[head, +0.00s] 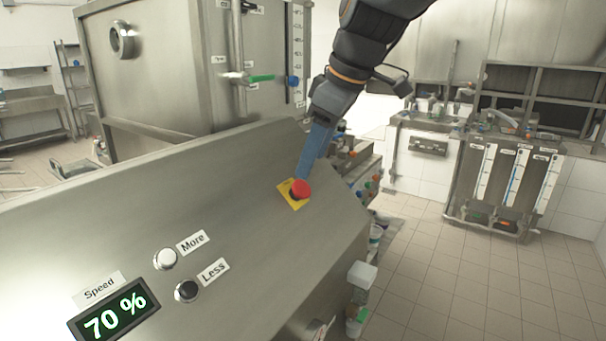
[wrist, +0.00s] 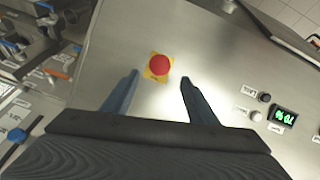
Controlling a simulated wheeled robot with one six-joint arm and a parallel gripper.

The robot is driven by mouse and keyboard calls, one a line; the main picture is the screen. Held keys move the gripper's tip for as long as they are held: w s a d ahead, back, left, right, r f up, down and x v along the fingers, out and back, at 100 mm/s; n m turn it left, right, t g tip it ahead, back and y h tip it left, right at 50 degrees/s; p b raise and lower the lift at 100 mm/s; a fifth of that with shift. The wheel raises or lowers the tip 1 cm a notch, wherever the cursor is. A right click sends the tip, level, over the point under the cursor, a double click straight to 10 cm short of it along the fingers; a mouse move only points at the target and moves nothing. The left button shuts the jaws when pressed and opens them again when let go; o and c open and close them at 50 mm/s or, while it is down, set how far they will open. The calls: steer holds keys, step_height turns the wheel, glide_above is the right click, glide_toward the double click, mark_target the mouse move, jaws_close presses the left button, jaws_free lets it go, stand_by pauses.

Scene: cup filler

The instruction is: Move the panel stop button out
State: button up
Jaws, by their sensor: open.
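The red stop button (head: 301,188) sits on a yellow square plate (head: 286,190) near the right end of the sloping steel panel (head: 120,210). In the wrist view the red button (wrist: 159,65) shows between and just beyond my two blue fingertips. My gripper (wrist: 158,80) is open, with its fingers spread to either side of the button and apart from it. In the head view my gripper (head: 310,172) reaches down from above, right behind the button. The button's far side is hidden in the head view.
A white More button (head: 165,259), a black Less button (head: 187,291) and a speed display (head: 114,312) reading 70 % are lower left on the panel. A steel tank (head: 160,70) stands behind. Bottles and valves (head: 365,185) line the right side. Bare panel surrounds the button.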

mark_target(303, 186)
steer(key=shift+p+x, duration=0.8)
steer(key=shift+x, duration=2.8)
steer(key=shift+d, duration=0.2)
